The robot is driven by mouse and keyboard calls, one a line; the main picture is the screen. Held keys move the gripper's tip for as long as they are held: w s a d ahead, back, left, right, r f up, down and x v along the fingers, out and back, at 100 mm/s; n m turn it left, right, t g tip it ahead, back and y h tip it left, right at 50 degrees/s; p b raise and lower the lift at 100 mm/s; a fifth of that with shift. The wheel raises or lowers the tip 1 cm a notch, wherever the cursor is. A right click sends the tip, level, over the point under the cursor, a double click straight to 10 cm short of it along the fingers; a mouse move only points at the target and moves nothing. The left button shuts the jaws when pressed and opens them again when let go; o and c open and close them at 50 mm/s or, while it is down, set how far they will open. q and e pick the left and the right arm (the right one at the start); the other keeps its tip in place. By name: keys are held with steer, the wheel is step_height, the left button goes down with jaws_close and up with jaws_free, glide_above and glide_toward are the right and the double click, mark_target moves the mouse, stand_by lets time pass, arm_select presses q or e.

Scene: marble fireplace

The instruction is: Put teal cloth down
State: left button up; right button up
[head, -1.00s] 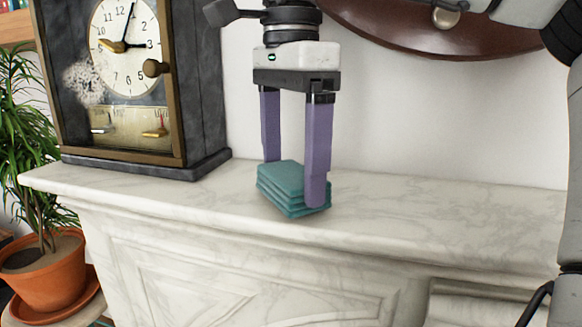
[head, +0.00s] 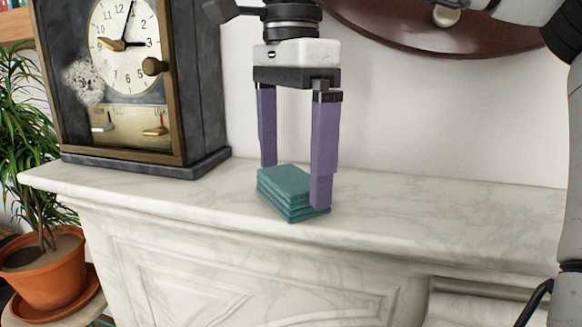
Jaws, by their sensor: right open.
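The teal cloth (head: 286,188) is folded into a flat stack and lies on the white marble mantel (head: 440,215), near its front edge. My right gripper (head: 296,186) points straight down over it, with its two purple fingers spread on either side of the cloth. The near finger stands in front of the cloth's right end and hides part of it. The far finger is behind the cloth, its tip hidden. The gripper is open. My left gripper is not in view.
A dark stone clock (head: 140,80) stands on the mantel to the left. A potted plant (head: 45,280) is below at the far left. A round brown wooden piece (head: 420,30) hangs on the wall above. The mantel to the right of the cloth is clear.

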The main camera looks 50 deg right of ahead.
mark_target(291, 177)
step_height(291, 177, up, 7)
steer(key=shift+f, duration=0.1)
steer(key=shift+f, duration=0.1)
stand_by(0.4)
step_height(291, 177, down, 8)
steer(key=shift+r, duration=3.2)
steer(key=shift+f, duration=0.1)
